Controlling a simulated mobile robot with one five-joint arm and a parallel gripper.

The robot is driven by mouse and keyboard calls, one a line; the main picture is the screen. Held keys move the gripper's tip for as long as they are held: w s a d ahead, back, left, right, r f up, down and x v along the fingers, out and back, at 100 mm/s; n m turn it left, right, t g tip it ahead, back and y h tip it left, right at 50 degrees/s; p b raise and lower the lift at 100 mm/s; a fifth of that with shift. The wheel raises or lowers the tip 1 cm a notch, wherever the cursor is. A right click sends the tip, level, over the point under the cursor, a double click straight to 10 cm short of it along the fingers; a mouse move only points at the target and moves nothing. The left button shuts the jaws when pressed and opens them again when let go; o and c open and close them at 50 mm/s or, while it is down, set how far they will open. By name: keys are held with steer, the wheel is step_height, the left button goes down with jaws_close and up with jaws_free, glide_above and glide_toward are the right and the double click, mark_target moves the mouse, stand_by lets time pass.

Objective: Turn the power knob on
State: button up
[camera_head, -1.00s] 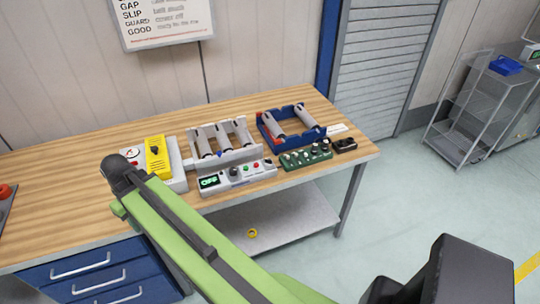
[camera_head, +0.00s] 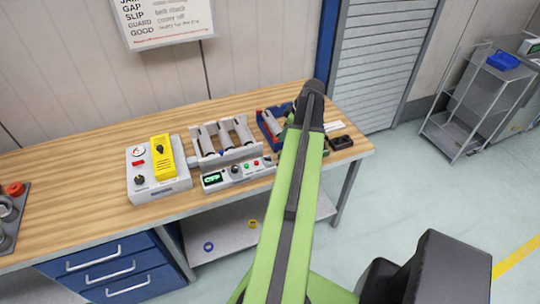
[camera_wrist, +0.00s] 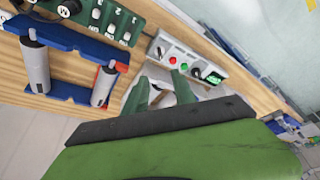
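The control panel (camera_head: 237,175) is a light box at the front of the roller unit on the bench. It bears a green-lit display (camera_head: 212,178) that seems to read OFF, a dark knob (camera_head: 235,170) beside it, coloured buttons and another dark knob at the right end. In the wrist view the panel (camera_wrist: 178,55) lies ahead of the fingers, with its display (camera_wrist: 213,77) at the right end and the knob (camera_wrist: 195,72) beside it. My gripper (camera_wrist: 160,88) shows two green fingers apart, with nothing visibly held. My arm hides it in the head view.
A grey box (camera_head: 158,190) with a yellow part, a red switch and a dark knob stands left of the panel. A green knob board (camera_wrist: 100,15) and blue roller frame (camera_wrist: 70,40) are beside the unit.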

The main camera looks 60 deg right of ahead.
mark_target(270, 158)
steer(key=b+x, duration=1)
steer(key=x, duration=0.1)
steer(key=b+x, duration=0.5)
steer(key=shift+s+f, duration=0.1)
steer(key=shift+f, duration=0.35)
steer(key=shift+f+b, duration=0.25)
steer(key=shift+b, duration=0.1)
steer(key=shift+r, duration=0.1)
jaws_close()
steer(key=shift+d, duration=0.1)
